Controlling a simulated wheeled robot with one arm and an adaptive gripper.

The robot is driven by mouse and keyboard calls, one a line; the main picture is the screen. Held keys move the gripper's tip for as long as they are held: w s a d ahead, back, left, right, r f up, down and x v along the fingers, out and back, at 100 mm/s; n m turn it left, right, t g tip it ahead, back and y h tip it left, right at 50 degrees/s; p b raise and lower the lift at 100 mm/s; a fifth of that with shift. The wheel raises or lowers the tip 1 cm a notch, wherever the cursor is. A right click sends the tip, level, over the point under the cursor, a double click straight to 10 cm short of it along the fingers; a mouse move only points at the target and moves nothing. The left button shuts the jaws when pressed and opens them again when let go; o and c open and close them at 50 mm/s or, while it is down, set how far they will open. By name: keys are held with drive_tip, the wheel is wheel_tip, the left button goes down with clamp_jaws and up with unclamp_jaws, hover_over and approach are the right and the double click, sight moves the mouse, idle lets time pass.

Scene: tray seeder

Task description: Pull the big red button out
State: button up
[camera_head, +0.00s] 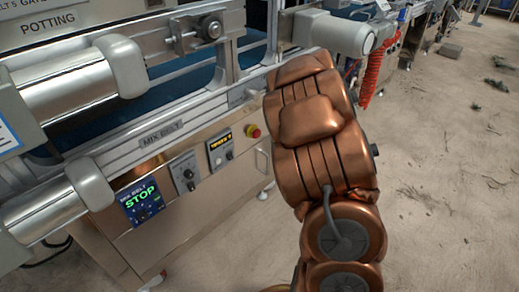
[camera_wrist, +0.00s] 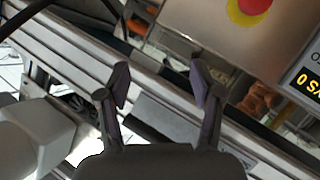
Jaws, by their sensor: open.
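The red button (camera_head: 253,131) sits on a yellow base on the metal side panel of the machine, just left of my copper arm in the head view. In the wrist view the red button (camera_wrist: 254,5) is at the top right, partly cut off by the frame edge, with its yellow ring showing. My gripper (camera_wrist: 160,82) is open and empty, with its two fingers spread. The button is above and to the right of the fingertips there, apart from them. My arm hides the gripper in the head view.
Left of the button are a small amber display (camera_head: 220,148), a knob box (camera_head: 185,171) and a STOP screen (camera_head: 142,200). A metal rail labelled MIX BELT (camera_head: 160,135) runs above them. A red coiled cable (camera_head: 374,72) hangs behind my arm. The floor at right is mostly clear.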

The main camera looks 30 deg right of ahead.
sight(258, 135)
drive_tip(key=a+f+n+t+y+b, duration=0.1)
drive_tip(key=a+f+t+y+b, duration=0.1)
drive_tip(key=f+y+b, duration=0.35)
drive_tip(key=a+f+n+t+y+b, duration=0.1)
drive_tip(key=a+f+t+y+b, duration=0.15)
drive_tip(key=f, duration=0.55)
drive_tip(key=shift+g+h, duration=0.35)
drive_tip(key=shift+h, duration=0.05)
drive_tip(key=shift+b+x, duration=1.55)
drive_tip(key=shift+x, duration=1.5)
drive_tip(key=shift+f, duration=0.15)
drive_tip(key=shift+c, duration=0.3)
clamp_jaws()
